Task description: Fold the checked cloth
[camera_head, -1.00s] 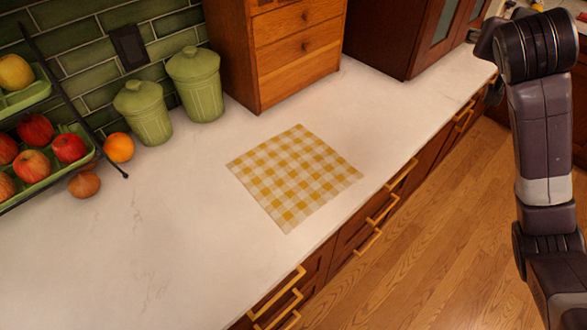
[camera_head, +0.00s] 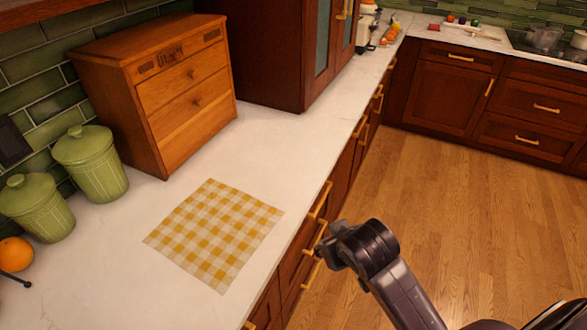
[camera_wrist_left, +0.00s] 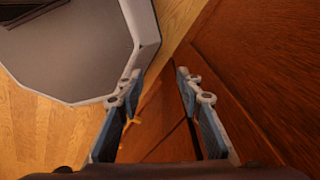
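The yellow-and-white checked cloth (camera_head: 215,235) lies flat and spread out on the white countertop in the head view. One edge lies close to the counter's front edge. Neither gripper touches it. One of my arms comes in from the lower right of the head view, in front of the drawers.
A wooden drawer box (camera_head: 150,90) stands behind the cloth. Two green lidded canisters, one nearer the box (camera_head: 92,165) and one farther left (camera_head: 38,208), and an orange (camera_head: 15,254) are at left. The counter (camera_head: 265,150) around the cloth is clear. Gold drawer handles stick out below its edge.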

